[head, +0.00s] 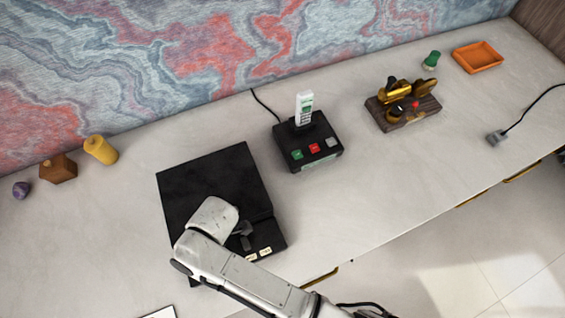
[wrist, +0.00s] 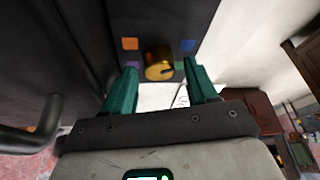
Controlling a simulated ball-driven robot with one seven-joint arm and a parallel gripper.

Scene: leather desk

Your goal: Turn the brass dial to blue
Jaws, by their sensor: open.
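The brass dial (wrist: 158,62) sits on a dark panel (wrist: 160,18) in the wrist view. Coloured squares surround it: an orange one (wrist: 130,44) at upper left, a blue-violet one (wrist: 187,46) at upper right, and a green one (wrist: 179,66) at lower right. A dark mark shows on the dial's lower right; I cannot tell its exact setting. My gripper (wrist: 160,80) is open, its teal fingers either side of the dial, with no clear contact. In the head view, my gripper (head: 243,236) is over the black box (head: 210,172); the dial is hidden there.
A black console (head: 308,158) with a white handset and coloured buttons stands right of the box. Farther right are a wooden-based brass device (head: 405,115), a green object (head: 431,60) and an orange tray (head: 478,57). Small objects stand at far left. The desk's front edge is close.

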